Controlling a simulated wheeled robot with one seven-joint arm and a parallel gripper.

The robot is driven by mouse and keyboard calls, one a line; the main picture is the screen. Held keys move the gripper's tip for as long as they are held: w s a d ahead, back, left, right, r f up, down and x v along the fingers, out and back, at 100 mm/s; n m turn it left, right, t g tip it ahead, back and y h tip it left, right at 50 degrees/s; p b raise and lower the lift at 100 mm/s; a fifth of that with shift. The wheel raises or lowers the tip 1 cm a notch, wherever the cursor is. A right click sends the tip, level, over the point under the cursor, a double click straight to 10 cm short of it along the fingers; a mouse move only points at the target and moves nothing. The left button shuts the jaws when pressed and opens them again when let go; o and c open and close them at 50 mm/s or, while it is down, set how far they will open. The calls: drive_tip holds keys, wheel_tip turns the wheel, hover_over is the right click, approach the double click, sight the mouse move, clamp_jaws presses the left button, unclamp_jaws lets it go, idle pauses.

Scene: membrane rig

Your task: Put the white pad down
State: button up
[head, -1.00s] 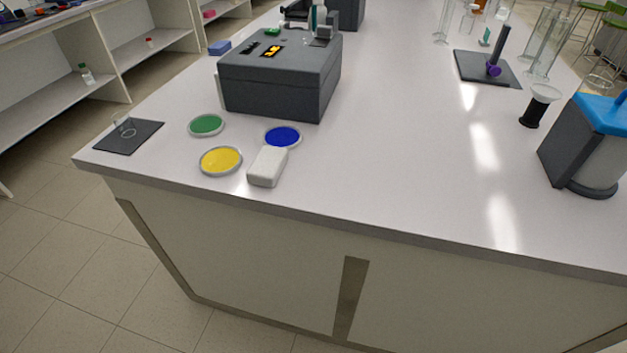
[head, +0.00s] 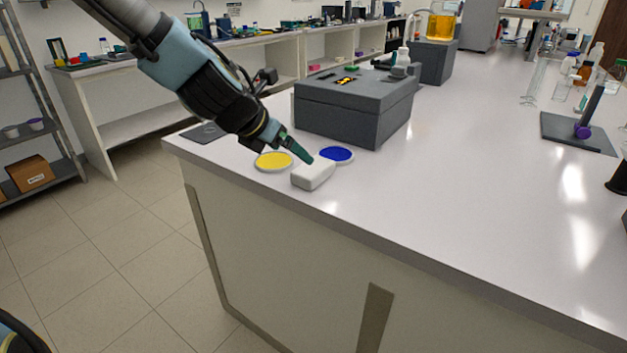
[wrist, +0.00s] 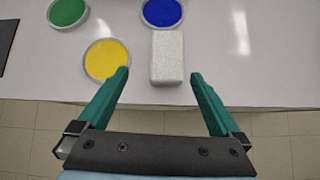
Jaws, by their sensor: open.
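The white pad (head: 313,174) is a rounded block lying on the white bench top near its front edge. In the wrist view the pad (wrist: 167,58) lies ahead of my gripper, between the lines of its two fingers. My gripper (head: 298,150) comes down from the upper left, its green fingers close to the pad. In the wrist view my gripper (wrist: 160,73) is open, with the fingers apart and nothing held between them. I cannot tell whether a finger touches the pad.
A yellow dish (head: 273,161) and a blue dish (head: 336,154) lie beside the pad. A green dish (wrist: 68,11) shows in the wrist view. A grey box (head: 352,108) stands behind. The bench's front edge (head: 350,228) is close.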

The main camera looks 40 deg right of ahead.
sight(316, 164)
drive_tip(key=shift+n, duration=0.4)
drive_tip(key=x, duration=0.5)
drive_tip(key=shift+s+d+p, duration=0.25)
drive_tip(key=shift+d+p, duration=0.1)
drive_tip(key=shift+d, duration=0.3)
drive_tip(key=p+x, duration=0.1)
drive_tip(key=x, duration=0.3)
drive_tip(key=shift+s+d+f+p, duration=0.15)
drive_tip(key=shift+d+p, duration=0.15)
drive_tip(key=shift+p, duration=0.05)
drive_tip(key=shift+d+f, duration=0.2)
drive_tip(key=shift+f, duration=0.1)
drive_tip(key=c, duration=1.3)
drive_tip(key=shift+c, duration=0.2)
drive_tip(key=shift+r, duration=0.15)
